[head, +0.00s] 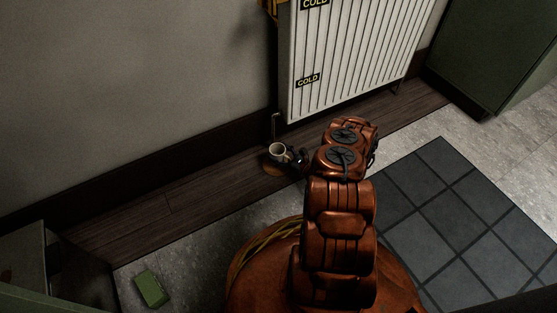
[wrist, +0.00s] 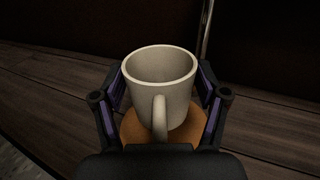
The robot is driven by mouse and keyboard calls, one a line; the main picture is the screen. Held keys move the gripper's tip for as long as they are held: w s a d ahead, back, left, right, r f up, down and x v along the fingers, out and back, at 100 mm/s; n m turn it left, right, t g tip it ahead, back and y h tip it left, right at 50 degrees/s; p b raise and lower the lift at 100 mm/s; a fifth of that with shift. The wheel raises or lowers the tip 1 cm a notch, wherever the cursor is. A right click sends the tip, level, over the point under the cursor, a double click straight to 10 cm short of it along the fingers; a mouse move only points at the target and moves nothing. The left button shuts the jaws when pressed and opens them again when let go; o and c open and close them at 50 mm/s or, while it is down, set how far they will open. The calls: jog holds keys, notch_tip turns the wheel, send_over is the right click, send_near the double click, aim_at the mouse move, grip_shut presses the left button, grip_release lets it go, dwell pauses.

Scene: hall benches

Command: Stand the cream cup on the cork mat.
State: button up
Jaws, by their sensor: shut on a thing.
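The cream cup (wrist: 160,95) is upright between the two fingers of my gripper (wrist: 161,107) in the wrist view, its handle toward the camera. In the head view the cup (head: 278,150) shows at the end of my arm, with my gripper (head: 293,158) beside it. My gripper is shut on the cup. The round cork mat (wrist: 130,127) lies beneath the cup on the dark wooden boards; it also shows in the head view (head: 270,168). I cannot tell whether the cup's base touches the mat; the handle and my gripper hide part of it.
A white ribbed radiator (head: 350,55) with COLD labels stands against the wall, with a thin pipe (head: 275,127) close behind the cup. A green block (head: 151,289) lies on the grey floor at lower left. A green cabinet (head: 490,50) stands at upper right. The boards (head: 180,205) left of the mat are clear.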

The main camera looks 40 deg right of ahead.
aim_at(284, 161)
jog(key=shift+w, duration=0.25)
jog(key=shift+d+f, duration=0.1)
jog(key=shift+f, duration=0.05)
jog(key=shift+f+b, duration=1.1)
jog(key=shift+f, duration=0.5)
jog(key=shift+f, duration=0.15)
jog(key=o, duration=1.3)
